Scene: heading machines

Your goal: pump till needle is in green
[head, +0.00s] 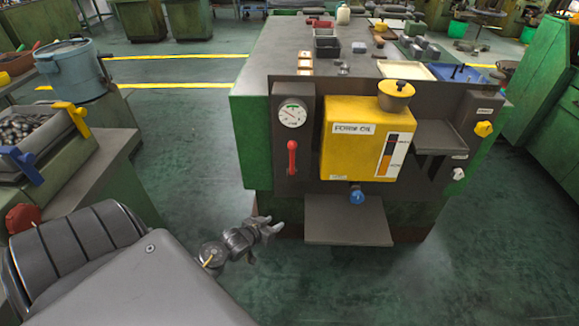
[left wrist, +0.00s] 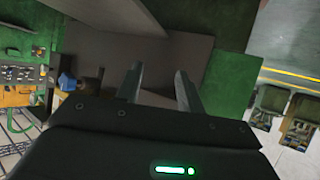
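The round white gauge (head: 291,113) is on the dark panel at the front of the green machine. Its needle is too small for me to tell whether it lies in the green. A red-handled lever (head: 292,158) stands upright below the gauge. The yellow oil tank (head: 345,150) is to the right of both. My left gripper (head: 276,227) is below the lever, apart from it, near the grey shelf. In the left wrist view its two fingers (left wrist: 158,72) are spread with nothing between them. My right gripper is not in view.
A grey shelf (head: 347,222) juts out under the tank, below a blue knob (head: 357,197). The blue knob also shows in the left wrist view (left wrist: 67,82). A bench with a blue bucket (head: 73,70) stands at left. Green floor between is clear.

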